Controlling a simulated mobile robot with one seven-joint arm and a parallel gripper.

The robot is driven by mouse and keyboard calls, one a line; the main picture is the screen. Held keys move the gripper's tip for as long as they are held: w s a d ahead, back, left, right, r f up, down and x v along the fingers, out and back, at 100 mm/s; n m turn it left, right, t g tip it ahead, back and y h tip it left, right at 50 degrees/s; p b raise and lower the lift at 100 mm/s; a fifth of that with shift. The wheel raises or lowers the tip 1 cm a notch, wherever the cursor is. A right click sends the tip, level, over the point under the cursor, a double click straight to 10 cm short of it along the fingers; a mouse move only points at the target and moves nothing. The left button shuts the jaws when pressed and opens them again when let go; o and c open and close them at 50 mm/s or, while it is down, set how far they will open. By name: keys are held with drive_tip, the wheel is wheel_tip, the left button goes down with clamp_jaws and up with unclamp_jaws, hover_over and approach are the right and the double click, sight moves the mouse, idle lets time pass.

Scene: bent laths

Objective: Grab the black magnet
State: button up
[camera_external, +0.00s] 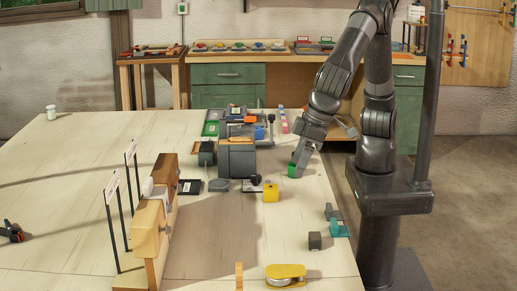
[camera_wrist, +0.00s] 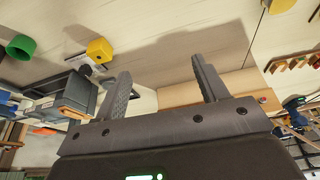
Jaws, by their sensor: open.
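No thing is plainly recognisable as the black magnet. A small dark block (camera_external: 315,240) lies on the table at the front right, and a small black knob (camera_external: 255,180) stands left of the yellow block (camera_external: 271,191); I cannot tell whether either is the magnet. My gripper (camera_external: 300,162) is low over the right part of the table, close to a green cylinder (camera_external: 292,171). In the wrist view my gripper (camera_wrist: 162,86) has its two fingers wide apart with nothing held between them. The yellow block (camera_wrist: 99,50) and green cylinder (camera_wrist: 20,47) show beyond the left finger.
A grey machine-like block (camera_external: 237,158) stands left of my gripper. A wooden stand (camera_external: 158,215) rises farther left. A teal piece (camera_external: 338,229) and a yellow tape-measure-like object (camera_external: 286,275) lie near the front right. The left table (camera_external: 70,190) is mostly clear.

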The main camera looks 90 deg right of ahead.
approach(315, 236)
drive_tip(key=r, duration=0.1)
drive_tip(key=shift+t, duration=0.3)
drive_tip(key=x, duration=0.5)
drive_tip(key=shift+s+f, duration=0.2)
drive_tip(key=shift+f, duration=0.1)
drive_tip(key=x, duration=0.5)
drive_tip(key=shift+s+d+f, duration=0.15)
drive_tip(key=c, duration=1.1)
drive_tip(key=shift+c, duration=0.3)
drive_tip(key=shift+r, duration=0.2)
